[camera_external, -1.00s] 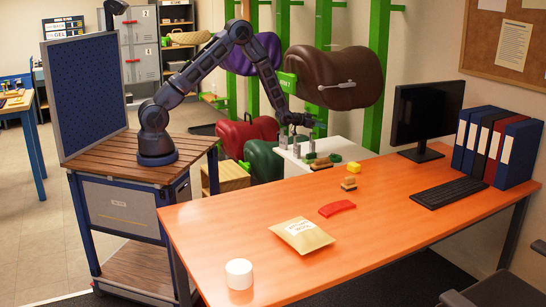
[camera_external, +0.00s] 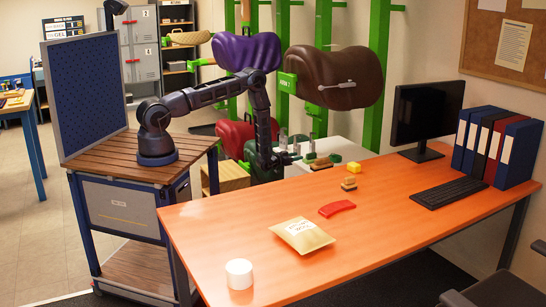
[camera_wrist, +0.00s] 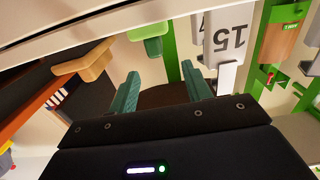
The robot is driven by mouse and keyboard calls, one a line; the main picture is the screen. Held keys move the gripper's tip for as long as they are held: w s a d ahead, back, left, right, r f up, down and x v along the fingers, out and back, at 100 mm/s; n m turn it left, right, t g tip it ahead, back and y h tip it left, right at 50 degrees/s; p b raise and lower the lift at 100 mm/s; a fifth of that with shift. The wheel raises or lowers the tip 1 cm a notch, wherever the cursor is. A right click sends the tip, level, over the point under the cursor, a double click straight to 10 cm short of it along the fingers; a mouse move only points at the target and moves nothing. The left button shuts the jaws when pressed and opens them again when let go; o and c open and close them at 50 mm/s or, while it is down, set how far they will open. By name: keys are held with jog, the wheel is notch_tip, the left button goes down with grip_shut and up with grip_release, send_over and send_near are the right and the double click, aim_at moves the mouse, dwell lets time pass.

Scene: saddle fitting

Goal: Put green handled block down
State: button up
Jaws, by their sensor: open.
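The green handled block (camera_external: 320,164) stands near the far edge of the orange desk in the external view, close to the right of my gripper. It is small there. In the wrist view the green block (camera_wrist: 148,38) shows beyond the fingers, near the top, apart from them. My gripper (camera_external: 297,157) is low at the desk's far edge, reaching rightward. In the wrist view my gripper (camera_wrist: 159,72) has its two teal fingers spread apart with nothing held between them.
A tan wooden block (camera_wrist: 85,64) is left of the green one in the wrist view. A yellow block (camera_external: 354,167), a wooden block (camera_external: 349,184) and a red piece (camera_external: 337,208) lie on the desk (camera_external: 400,225). Saddles hang on green racks behind.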

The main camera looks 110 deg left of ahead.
aim_at(311, 154)
jog(key=x, duration=0.5)
jog(key=shift+w+a, duration=0.15)
jog(key=shift+w, duration=0.05)
jog(key=shift+w+x, duration=0.2)
jog(key=shift+x, duration=2.4)
jog(key=shift+d+f, duration=0.15)
jog(key=shift+d, duration=0.05)
grip_shut()
